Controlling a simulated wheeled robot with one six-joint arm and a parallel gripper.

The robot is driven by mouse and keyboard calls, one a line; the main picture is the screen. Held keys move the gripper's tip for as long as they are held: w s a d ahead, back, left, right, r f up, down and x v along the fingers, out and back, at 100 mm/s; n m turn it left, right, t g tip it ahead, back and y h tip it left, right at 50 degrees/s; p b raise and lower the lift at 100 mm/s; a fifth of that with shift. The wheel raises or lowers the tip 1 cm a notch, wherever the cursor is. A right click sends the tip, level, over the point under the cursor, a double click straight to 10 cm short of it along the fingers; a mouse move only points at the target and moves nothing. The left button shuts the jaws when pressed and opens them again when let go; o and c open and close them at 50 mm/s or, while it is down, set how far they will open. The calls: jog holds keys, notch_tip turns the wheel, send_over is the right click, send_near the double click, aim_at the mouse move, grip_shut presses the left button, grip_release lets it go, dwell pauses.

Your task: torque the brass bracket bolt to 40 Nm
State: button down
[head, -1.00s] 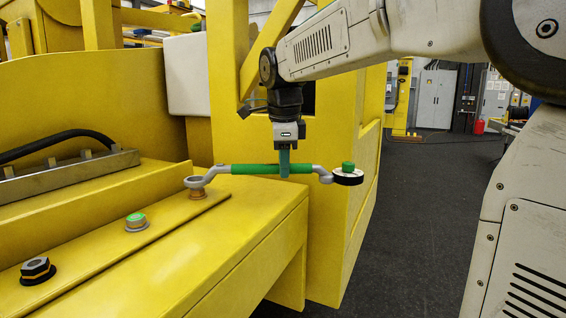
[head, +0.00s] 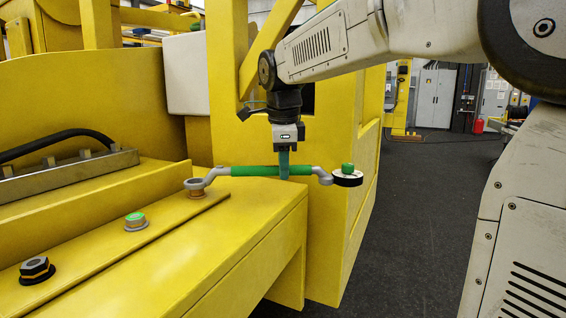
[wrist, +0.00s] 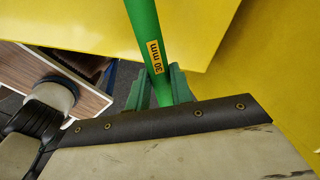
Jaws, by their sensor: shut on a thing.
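My gripper (head: 284,165) is shut on the green handle of a wrench (head: 255,170), held level above the yellow ledge. The handle also shows between my fingers in the wrist view (wrist: 152,50), with a "30 mm" label. The wrench's grey ring end (head: 195,184) is at the brass bolt (head: 197,194), over or around its top; I cannot tell how far it is seated. The wrench's other end carries a dark and white disc with a green knob (head: 348,174). No torque reading is visible.
A bolt with a green top (head: 136,220) and a black-based hex bolt (head: 37,269) stand nearer on the same yellow ledge (head: 200,255). A metal bar with a black hose (head: 75,172) lies at the left. Open floor is at the right.

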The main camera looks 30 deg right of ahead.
jog(key=shift+x, duration=0.9)
jog(key=shift+s+a, duration=0.2)
jog(key=shift+s, duration=0.1)
dwell(0.6)
jog(key=shift+s+a+m, duration=0.3)
jog(key=shift+s+m, duration=0.1)
jog(key=shift+s, duration=0.15)
jog(key=shift+s+a+m, duration=0.3)
jog(key=shift+s+m, duration=0.1)
jog(key=shift+s, duration=0.15)
jog(key=shift+s+a, duration=0.1)
jog(key=shift+s+a+m+h, duration=0.3)
jog(key=shift+s+a+m, duration=0.5)
jog(key=shift+s, duration=0.25)
jog(key=shift+s+a+m+g, duration=0.3)
jog(key=shift+s+a+m, duration=0.5)
jog(key=shift+s+a, duration=0.2)
